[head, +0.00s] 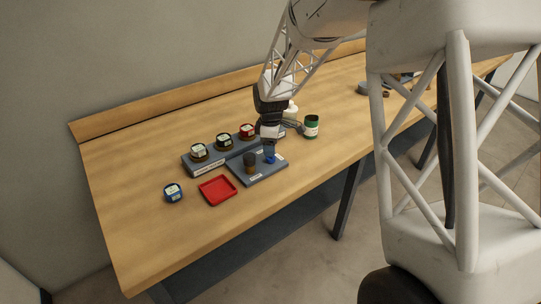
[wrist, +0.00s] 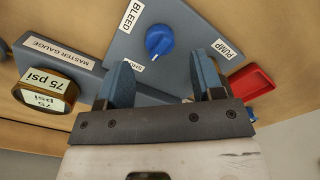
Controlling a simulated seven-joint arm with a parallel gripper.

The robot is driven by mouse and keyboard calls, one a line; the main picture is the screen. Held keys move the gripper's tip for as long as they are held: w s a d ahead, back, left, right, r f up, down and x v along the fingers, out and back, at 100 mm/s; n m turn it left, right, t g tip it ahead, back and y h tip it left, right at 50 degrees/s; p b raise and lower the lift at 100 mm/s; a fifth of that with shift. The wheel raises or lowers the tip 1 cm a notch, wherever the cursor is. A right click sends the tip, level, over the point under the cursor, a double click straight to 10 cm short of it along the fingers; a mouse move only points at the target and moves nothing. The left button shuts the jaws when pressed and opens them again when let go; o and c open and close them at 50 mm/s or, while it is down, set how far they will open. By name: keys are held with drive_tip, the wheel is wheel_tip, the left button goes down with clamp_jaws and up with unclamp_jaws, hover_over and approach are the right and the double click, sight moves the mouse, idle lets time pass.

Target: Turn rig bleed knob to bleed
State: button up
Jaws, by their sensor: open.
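The blue bleed knob (wrist: 160,40) sits on the grey rig plate (wrist: 185,22) in the wrist view. A BLEED label lies to its upper left, and a label reading SHUT, partly hidden by a finger, lies below it. In the head view the knob (head: 270,159) shows right below my gripper (head: 269,147), on the plate (head: 262,177).
A rack (head: 210,168) with three gauges is behind. A red tray (head: 218,190) and a blue gauge (head: 173,193) lie to the left, a green can (head: 311,126) to the right. The front table edge is clear.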

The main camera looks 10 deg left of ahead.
drive_tip(key=shift+f, duration=2.3)
drive_tip(key=c, duration=0.9)
